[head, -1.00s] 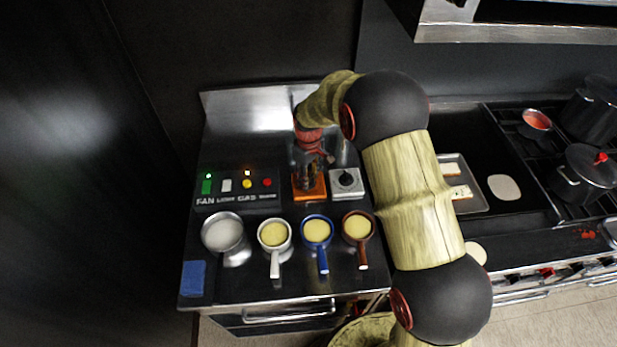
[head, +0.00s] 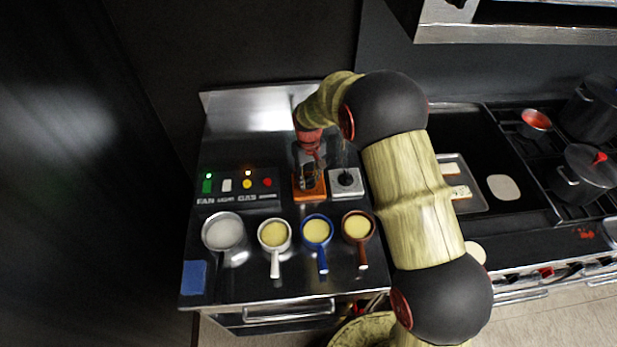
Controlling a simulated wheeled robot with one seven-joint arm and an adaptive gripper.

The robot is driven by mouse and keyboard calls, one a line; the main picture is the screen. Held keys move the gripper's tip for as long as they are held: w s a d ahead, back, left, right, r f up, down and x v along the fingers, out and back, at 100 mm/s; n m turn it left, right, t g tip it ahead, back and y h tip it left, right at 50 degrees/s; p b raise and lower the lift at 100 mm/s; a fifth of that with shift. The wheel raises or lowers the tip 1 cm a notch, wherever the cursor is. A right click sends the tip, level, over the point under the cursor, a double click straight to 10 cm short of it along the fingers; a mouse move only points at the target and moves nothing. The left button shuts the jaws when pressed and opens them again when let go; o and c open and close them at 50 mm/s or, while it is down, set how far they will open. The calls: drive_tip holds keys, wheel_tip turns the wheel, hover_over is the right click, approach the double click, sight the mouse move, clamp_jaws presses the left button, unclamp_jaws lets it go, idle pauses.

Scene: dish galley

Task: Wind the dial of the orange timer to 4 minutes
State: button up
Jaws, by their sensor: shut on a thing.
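The orange timer (head: 316,193) stands on the steel counter, left of a white timer with a dark dial (head: 346,182). My gripper (head: 307,183) points down over the orange timer and is shut on its dial. The gripper's fingers hide the dial and most of the timer's face, so its setting cannot be read. Only the orange front and side edges of the timer show.
A control panel (head: 236,188) with coloured buttons lies to the left. A pot (head: 223,231) and several small pans, including a blue one (head: 317,231), stand in front. A blue cloth (head: 193,277) lies at the front left. A stove with pots is at the right.

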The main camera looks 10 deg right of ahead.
sight(308, 177)
drive_tip(key=shift+m, duration=0.4)
idle(0.5)
drive_tip(key=o, duration=1.1)
drive_tip(key=shift+c, duration=0.2)
drive_tip(key=shift+o, duration=0.7)
drive_tip(key=shift+r, duration=0.1)
wheel_tip(308, 177, up, 12)
